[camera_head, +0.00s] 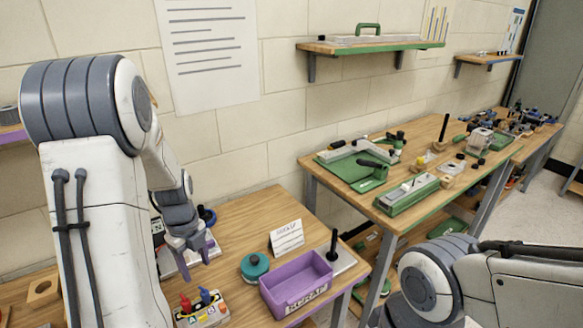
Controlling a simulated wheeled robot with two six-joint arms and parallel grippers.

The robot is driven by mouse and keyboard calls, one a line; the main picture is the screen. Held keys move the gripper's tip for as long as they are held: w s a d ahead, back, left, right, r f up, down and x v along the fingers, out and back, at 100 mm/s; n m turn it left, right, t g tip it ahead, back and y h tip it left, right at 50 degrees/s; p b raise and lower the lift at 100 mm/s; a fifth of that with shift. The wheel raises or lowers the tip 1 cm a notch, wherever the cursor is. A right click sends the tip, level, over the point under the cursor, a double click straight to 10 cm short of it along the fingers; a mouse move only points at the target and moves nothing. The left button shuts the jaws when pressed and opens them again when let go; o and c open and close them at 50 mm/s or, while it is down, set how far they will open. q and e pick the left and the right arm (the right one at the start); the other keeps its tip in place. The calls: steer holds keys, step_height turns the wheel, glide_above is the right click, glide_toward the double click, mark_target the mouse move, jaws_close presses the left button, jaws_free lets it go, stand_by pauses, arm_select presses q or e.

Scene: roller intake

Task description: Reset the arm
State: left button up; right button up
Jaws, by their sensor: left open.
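My left arm comes in from the left, bent high and then down over the near wooden table (255,212). My left gripper (195,262) hangs above the table's left part, open, with its fingers pointing down. I see nothing held between the fingers. Part of the tabletop behind it is hidden by the arm. My right arm shows at the bottom right, but its gripper is outside the view.
The near table has a purple bin (297,284), a teal round object (255,266), a small sign (286,238), a black upright post (333,245) and a box with coloured knobs (202,309). A cluttered workbench (330,180) stands right. The table's back middle is clear.

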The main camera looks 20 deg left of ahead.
arm_select(q)
steer(key=s+d+r+n, duration=0.1)
steer(key=d+r+n, duration=0.2)
steer(key=d, duration=0.6)
steer(key=s+d+r+n, duration=0.1)
steer(key=d+r+n, duration=0.2)
steer(key=d, duration=0.7)
steer(key=s+d+r+n+h, duration=0.1)
steer(key=s+d+r+n, duration=0.2)
steer(key=s+d+n, duration=0.5)
steer(key=s+d, duration=0.4)
steer(key=s, duration=0.2)
steer(key=shift+s+r, duration=0.2)
steer(key=shift+r, duration=0.2)
